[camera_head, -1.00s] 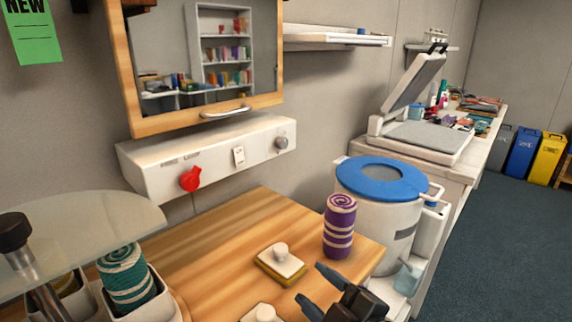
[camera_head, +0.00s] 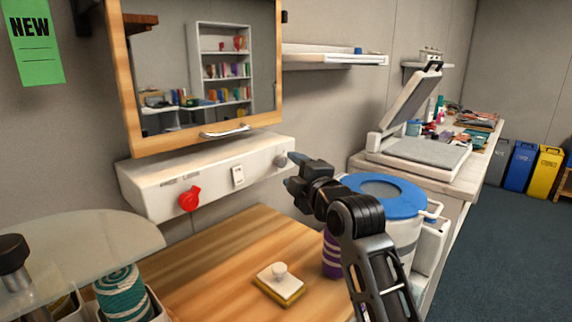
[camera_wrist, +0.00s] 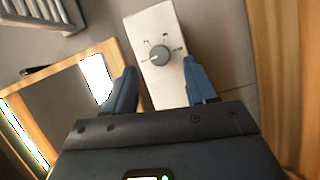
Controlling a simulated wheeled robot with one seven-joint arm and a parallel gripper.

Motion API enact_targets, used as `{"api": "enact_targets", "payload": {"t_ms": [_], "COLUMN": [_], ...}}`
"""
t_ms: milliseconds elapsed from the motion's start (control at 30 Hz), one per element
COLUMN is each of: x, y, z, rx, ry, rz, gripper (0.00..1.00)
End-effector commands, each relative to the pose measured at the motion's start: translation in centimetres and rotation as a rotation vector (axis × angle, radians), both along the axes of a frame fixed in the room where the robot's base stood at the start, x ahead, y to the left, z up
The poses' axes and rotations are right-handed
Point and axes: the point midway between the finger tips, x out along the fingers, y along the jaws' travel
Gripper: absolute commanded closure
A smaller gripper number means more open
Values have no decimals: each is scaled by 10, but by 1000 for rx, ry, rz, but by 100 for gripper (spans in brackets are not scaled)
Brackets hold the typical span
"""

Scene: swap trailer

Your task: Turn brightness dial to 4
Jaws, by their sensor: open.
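A grey round dial (camera_head: 280,160) sits at the right end of the white control box (camera_head: 220,182) under the mirror. In the wrist view the dial (camera_wrist: 159,55) has small marks around its upper side, too small to read surely. A red knob (camera_head: 189,199) is at the box's left part, with a white switch (camera_head: 238,176) between. My gripper (camera_head: 290,172) is open just to the right of the dial in the head view. In the wrist view my gripper (camera_wrist: 160,85) has its blue fingers on either side of the dial, apart from it.
The framed mirror (camera_head: 205,127) hangs above the box. Below is a wooden counter (camera_head: 215,255) with a white-handled block (camera_head: 279,284). A purple rolled towel (camera_head: 331,262) and a blue-lidded bin (camera_head: 410,200) stand behind my arm. A glass shelf (camera_head: 90,245) is at left.

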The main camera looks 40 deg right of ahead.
Motion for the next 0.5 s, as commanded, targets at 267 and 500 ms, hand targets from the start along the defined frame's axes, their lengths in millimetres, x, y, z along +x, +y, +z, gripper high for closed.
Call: {"api": "enact_targets", "payload": {"t_ms": [267,500], "x": [35,43], "y": [-13,-15], "z": [0,-1], "rx": [1,1], "ry": [-1,-1], "rz": [1,1], "gripper": [44,44]}}
